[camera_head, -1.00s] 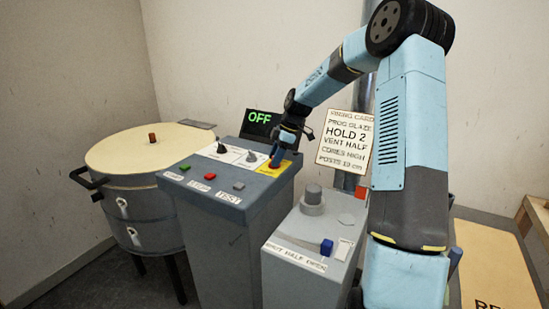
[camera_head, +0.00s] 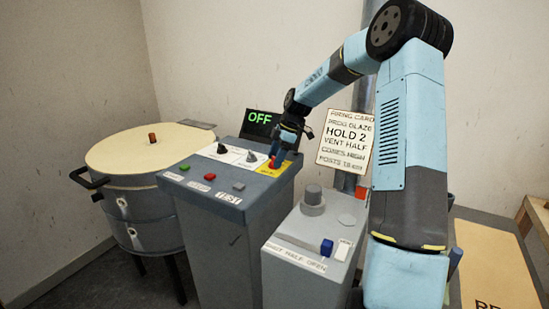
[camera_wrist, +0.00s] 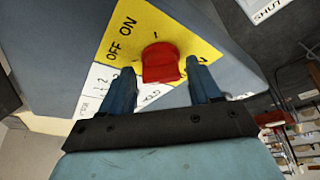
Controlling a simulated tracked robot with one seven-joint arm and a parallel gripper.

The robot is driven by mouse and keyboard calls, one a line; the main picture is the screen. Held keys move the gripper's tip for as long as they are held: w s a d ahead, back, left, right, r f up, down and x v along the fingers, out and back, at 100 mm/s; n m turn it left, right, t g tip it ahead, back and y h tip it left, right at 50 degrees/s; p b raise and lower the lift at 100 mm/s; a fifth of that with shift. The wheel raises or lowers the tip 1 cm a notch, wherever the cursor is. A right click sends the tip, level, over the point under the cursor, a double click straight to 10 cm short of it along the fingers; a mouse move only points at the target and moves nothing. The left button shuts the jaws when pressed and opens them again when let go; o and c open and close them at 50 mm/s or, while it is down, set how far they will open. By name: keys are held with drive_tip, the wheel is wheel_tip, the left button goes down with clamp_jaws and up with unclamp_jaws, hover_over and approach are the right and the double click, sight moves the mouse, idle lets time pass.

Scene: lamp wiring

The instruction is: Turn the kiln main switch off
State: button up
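The kiln main switch is a red knob (camera_wrist: 161,63) on a yellow plate (camera_wrist: 185,32) marked OFF and ON, seen close in the wrist view. In the head view, the yellow plate (camera_head: 265,171) is at the right end of the grey control box. My gripper (camera_wrist: 162,70) is open, its two blue fingers on either side of the knob's near end. I cannot tell whether either finger touches it. In the head view my gripper (camera_head: 276,160) points down over the plate and hides part of the knob. The display (camera_head: 260,120) shows OFF in green.
The round kiln (camera_head: 125,150) stands left. A vent box (camera_head: 300,240) with a blue slider (camera_head: 326,247) stands right. A firing card (camera_head: 346,141) hangs behind my arm.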

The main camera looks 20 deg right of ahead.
drive_tip(key=shift+o, duration=0.4)
drive_tip(key=shift+r, duration=0.1)
drive_tip(key=v, duration=1.3)
drive_tip(key=shift+d+r, duration=0.2)
drive_tip(key=shift+a, duration=0.1)
